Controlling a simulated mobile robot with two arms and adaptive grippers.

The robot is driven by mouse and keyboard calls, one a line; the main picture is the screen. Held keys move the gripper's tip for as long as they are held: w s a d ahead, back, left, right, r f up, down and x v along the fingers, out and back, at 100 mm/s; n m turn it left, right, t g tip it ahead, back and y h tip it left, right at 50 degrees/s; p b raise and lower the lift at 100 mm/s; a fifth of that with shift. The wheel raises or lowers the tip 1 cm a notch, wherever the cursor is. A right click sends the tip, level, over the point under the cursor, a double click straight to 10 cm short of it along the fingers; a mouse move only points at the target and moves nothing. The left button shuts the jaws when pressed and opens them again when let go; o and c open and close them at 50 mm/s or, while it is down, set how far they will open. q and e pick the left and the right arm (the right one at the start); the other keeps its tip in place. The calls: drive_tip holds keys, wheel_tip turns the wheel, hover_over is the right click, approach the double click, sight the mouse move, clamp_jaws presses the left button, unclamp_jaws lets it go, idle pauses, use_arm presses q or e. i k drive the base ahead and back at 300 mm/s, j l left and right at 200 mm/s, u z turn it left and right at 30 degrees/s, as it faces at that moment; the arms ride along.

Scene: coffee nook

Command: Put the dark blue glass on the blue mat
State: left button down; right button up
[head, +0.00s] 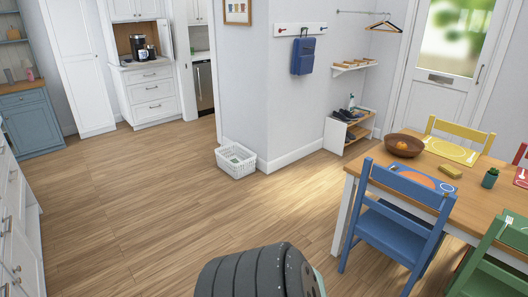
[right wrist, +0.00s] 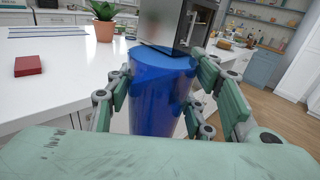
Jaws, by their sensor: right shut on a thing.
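The dark blue glass (right wrist: 160,95) is a tall, shiny blue cylinder in the right wrist view. My right gripper (right wrist: 162,76) is shut on it, with a finger on each side. The glass's lower end is hidden behind the gripper's palm. In the head view the blue mat (head: 443,187) lies on the dining table (head: 375,176), at the side with the blue chair, and carries an orange round print. My left gripper is in neither view.
Blue chair (head: 385,232) stands against the table by the blue mat. A brown bowl (head: 404,145), a yellow block (head: 450,170) and a small plant (head: 490,178) are on the table. A white basket (head: 236,162) stands by the wall corner. The floor left of the table is clear.

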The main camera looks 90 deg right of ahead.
sight(447, 187)
drive_tip(key=k+l+z, duration=0.15)
drive_tip(key=z, duration=0.3)
drive_tip(key=k+l+z, duration=0.1)
drive_tip(key=l+z, duration=0.2)
drive_tip(key=z, duration=0.15)
drive_tip(key=k+l+z, duration=0.1)
drive_tip(key=l+z, duration=0.15)
drive_tip(key=z, duration=0.2)
drive_tip(key=l+z, duration=0.3)
drive_tip(key=z, duration=0.2)
drive_tip(key=l+z, duration=0.15)
drive_tip(key=l, duration=0.35)
drive_tip(key=i+l+z, duration=0.1)
drive_tip(key=l, duration=0.4)
drive_tip(key=l+z, duration=0.15)
drive_tip(key=l, duration=0.3)
drive_tip(key=i+l+z, duration=0.15)
drive_tip(key=l, duration=0.35)
drive_tip(key=i+l+z, duration=0.15)
drive_tip(key=l, duration=0.3)
drive_tip(key=i+l, duration=0.1)
drive_tip(key=l, duration=0.45)
drive_tip(key=i, duration=0.05)
